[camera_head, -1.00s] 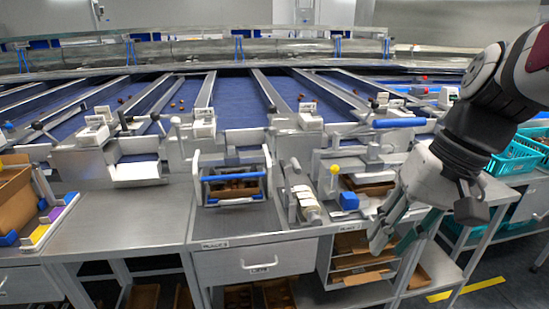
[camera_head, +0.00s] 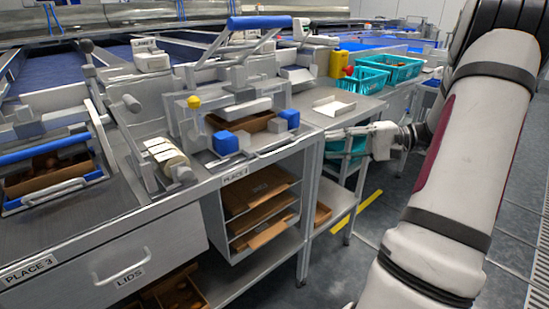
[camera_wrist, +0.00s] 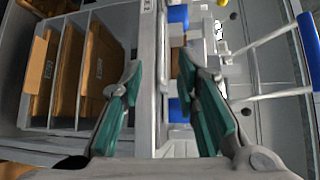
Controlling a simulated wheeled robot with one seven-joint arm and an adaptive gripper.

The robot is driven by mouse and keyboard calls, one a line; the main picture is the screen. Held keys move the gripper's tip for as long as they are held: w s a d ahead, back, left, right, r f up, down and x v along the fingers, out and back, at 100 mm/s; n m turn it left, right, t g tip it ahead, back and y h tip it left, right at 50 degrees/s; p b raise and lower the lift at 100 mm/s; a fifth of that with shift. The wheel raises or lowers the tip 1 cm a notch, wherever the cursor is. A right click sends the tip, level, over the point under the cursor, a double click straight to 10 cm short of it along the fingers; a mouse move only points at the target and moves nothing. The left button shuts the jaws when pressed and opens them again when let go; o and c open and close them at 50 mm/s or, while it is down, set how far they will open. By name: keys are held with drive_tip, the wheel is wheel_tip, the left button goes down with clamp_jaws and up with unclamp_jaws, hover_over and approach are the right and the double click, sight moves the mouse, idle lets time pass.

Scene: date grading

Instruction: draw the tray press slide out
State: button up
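The tray press (camera_head: 240,95) stands on the bench at the PLACE 4 label, with a long blue lever handle (camera_head: 260,21) raised on top and a yellow knob (camera_head: 194,102). Its slide (camera_head: 262,146) is low at the front, with two blue blocks (camera_head: 226,143) (camera_head: 290,118) at its corners and a brown tray (camera_head: 240,122) behind them. My gripper (camera_head: 335,134) is right of the press, apart from it, pointing left. In the wrist view my gripper (camera_wrist: 160,76) is open and empty, teal pads apart, with the bench edge and blue blocks (camera_wrist: 178,110) beyond the fingertips.
A shelf (camera_head: 236,226) with brown trays is under the bench. A clamp with pale rolls (camera_head: 165,155) stands left of the press. A LIDS drawer (camera_head: 125,262) is at lower left. Teal crates (camera_head: 398,68) stand at the back right. The floor right of the bench is clear.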

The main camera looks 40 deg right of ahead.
sight(281, 149)
drive_tip(key=b+x, duration=0.3)
drive_tip(key=x, duration=1)
drive_tip(key=shift+w+a, duration=0.2)
drive_tip(key=shift+w, duration=0.05)
drive_tip(key=shift+f, duration=0.1)
clamp_jaws()
